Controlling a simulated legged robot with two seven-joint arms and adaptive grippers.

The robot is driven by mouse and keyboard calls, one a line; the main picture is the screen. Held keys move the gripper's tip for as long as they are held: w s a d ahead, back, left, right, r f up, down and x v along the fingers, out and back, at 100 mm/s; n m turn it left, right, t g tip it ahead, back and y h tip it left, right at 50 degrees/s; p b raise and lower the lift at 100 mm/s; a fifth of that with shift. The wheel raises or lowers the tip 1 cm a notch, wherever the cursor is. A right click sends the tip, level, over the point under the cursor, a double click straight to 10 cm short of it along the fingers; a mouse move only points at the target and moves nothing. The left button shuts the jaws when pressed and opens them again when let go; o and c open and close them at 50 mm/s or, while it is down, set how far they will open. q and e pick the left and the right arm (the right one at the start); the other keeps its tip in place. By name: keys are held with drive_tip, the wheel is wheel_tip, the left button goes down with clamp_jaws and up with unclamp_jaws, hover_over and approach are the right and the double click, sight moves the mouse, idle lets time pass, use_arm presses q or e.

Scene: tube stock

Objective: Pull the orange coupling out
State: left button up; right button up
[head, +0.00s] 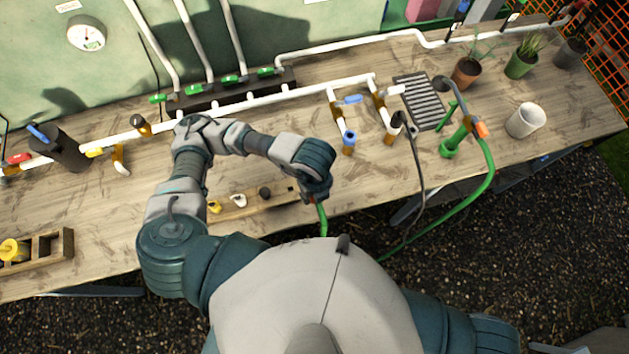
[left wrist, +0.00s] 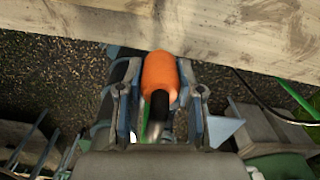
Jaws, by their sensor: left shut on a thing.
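My left gripper (head: 310,197) is near the front edge of the bench, just in front of the wooden strip. In the left wrist view my left gripper (left wrist: 162,100) is shut on an orange coupling (left wrist: 160,72), which sits between the two fingers with a dark curved piece at its near end. In the head view the hand hides most of this coupling, and a short green hose (head: 322,220) hangs below it. Another orange piece (head: 480,129) shows on a green hose by the green hand pump at right. My right gripper is out of view.
The wooden strip (head: 245,207) holds several small fittings. White pipes (head: 250,102) with valves run along the bench (head: 90,215). A drain grate (head: 420,100), potted plants and a white cup (head: 525,120) stand at right. The front right of the bench is mostly clear.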

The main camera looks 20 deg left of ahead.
use_arm(q)
drive_tip(key=shift+r+p, duration=1.3)
drive_tip(key=shift+r, duration=0.6)
